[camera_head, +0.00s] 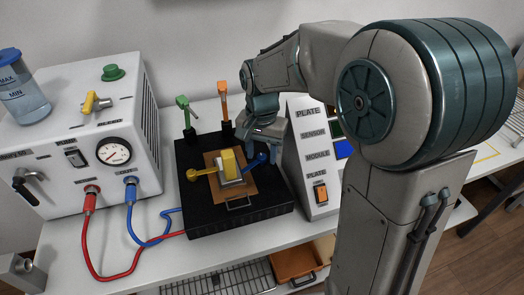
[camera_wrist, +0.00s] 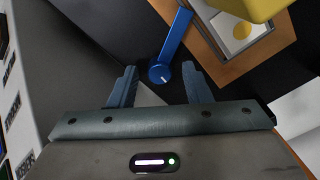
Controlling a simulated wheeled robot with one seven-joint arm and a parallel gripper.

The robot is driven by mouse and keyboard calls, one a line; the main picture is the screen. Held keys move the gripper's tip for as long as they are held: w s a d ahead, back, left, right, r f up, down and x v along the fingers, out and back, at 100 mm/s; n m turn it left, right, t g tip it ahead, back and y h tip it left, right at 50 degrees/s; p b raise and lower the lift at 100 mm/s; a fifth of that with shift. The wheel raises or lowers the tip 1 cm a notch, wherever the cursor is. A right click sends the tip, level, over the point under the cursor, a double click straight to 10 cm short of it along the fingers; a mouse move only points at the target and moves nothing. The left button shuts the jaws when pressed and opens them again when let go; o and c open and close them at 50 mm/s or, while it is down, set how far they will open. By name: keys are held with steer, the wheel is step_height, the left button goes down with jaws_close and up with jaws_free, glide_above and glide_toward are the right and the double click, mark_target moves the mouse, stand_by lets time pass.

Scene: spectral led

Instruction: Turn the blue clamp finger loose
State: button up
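The blue clamp finger (camera_head: 259,159) is on the right side of the black fixture (camera_head: 240,217), pointing toward the grey module in the middle. In the wrist view the blue clamp finger (camera_wrist: 176,37) shows as a bar with a round pivot end. My gripper (camera_wrist: 158,77) is open, its two fingers apart with the round end lying between or just beyond their tips; I cannot tell whether they touch it. In the head view my gripper (camera_head: 266,138) is just above the blue finger. A yellow clamp finger (camera_head: 200,173) is on the left, and a yellow block (camera_head: 229,161) sits on the module.
Green (camera_head: 185,108) and orange (camera_head: 223,102) levers stand at the fixture's back. A white gauge box (camera_head: 90,130) with red and blue hoses is at left. A sloped control panel (camera_head: 314,170) stands close on the right. The table front is mostly clear.

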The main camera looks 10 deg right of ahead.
mark_target(262, 156)
step_height(262, 156, up, 14)
steer(key=p, duration=0.2)
stand_by(0.5)
steer(key=shift+f, duration=0.1)
